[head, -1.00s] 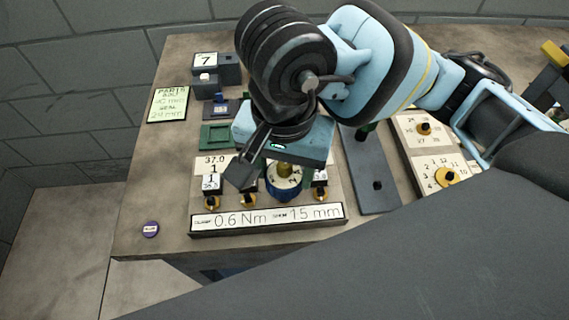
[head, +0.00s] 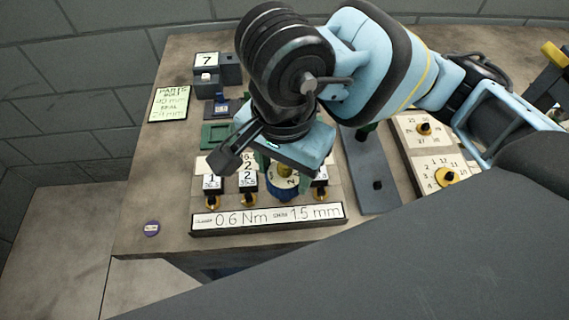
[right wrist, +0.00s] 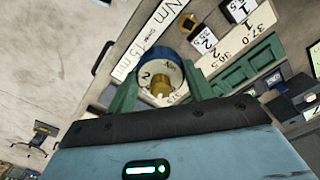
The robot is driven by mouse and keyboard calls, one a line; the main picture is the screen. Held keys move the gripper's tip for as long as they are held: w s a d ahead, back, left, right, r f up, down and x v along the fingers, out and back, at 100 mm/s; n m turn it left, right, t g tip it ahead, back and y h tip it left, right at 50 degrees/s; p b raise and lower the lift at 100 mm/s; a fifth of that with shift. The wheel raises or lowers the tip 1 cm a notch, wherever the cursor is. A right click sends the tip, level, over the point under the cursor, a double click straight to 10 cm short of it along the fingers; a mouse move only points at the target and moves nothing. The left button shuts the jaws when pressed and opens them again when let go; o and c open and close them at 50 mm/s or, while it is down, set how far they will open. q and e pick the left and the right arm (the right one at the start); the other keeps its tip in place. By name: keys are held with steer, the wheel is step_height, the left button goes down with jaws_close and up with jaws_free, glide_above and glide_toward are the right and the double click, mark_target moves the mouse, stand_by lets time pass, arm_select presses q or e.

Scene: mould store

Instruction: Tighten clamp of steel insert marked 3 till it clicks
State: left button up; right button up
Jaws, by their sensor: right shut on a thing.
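A block with several steel inserts stands on the bench, with white labels on them. Between these is a round blue and white numbered dial (head: 284,185) with a brass centre, also in the right wrist view (right wrist: 146,76). My right gripper (right wrist: 160,85) is shut on the dial, with a green finger at each side. The insert behind the dial is mostly hidden. My left gripper is not in view.
A front plate (head: 268,218) reads 0.6 Nm and 15 mm. A block marked 7 (head: 206,60) is behind.

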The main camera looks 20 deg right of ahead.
steer(key=shift+f+m, duration=0.2)
steer(key=shift+m, duration=0.1)
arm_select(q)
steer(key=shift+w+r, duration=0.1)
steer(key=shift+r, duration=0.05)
arm_select(e)
steer(key=shift+m, duration=0.7)
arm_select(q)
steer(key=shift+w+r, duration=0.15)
arm_select(e)
steer(key=shift+m, duration=0.8)
arm_select(q)
steer(key=shift+p, duration=0.3)
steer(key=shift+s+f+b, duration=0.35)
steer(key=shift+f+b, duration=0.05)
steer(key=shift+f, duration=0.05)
arm_select(e)
steer(key=shift+n, duration=0.4)
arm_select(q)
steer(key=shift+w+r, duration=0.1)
arm_select(e)
steer(key=shift+r, duration=0.1)
